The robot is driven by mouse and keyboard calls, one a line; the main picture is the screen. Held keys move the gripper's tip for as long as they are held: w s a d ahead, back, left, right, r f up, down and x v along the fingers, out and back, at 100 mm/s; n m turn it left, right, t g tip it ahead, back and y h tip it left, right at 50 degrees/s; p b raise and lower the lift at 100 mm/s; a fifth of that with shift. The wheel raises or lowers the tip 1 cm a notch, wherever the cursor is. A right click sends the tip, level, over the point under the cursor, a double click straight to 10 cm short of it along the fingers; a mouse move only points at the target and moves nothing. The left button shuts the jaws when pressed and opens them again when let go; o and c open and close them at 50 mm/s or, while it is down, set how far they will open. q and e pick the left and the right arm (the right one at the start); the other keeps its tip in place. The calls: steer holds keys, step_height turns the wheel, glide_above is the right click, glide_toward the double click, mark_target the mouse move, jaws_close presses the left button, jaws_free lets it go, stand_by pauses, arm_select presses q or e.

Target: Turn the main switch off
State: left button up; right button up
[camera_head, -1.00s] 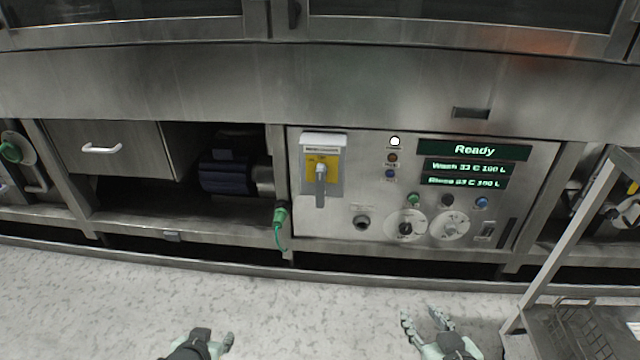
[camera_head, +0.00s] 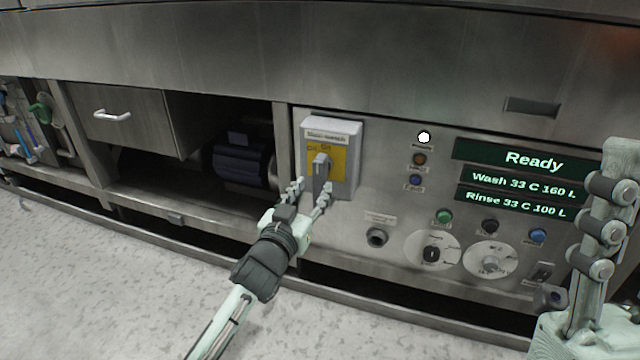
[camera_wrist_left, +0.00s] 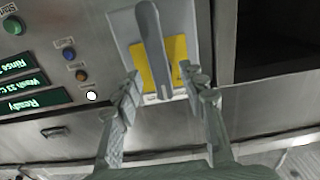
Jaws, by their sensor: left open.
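The main switch (camera_head: 346,137) is a grey box with a yellow plate (camera_head: 338,166) and a grey lever handle (camera_head: 321,168). The handle stands upright on the plate, with small labels near its top. My left gripper (camera_head: 312,191) is open just below and in front of the handle, one finger on each side of its lower end. In the left wrist view the picture is turned over: the handle (camera_wrist_left: 151,42) rises between and beyond the open fingers (camera_wrist_left: 161,82), with no clear contact. My right gripper (camera_head: 605,230) shows partly at the right edge, close to the camera; its opening is unclear.
The panel right of the switch carries a white lamp (camera_head: 424,137), a green display reading Ready (camera_head: 532,160), buttons and two round dials (camera_head: 432,252). An open bay with a dark motor (camera_head: 240,160) lies left of the switch, beside a drawer (camera_head: 120,118).

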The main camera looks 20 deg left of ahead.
mark_target(317, 183)
arm_select(q)
steer(key=shift+w+d+f, duration=0.1)
steer(key=shift+w, duration=1.85)
jaws_close()
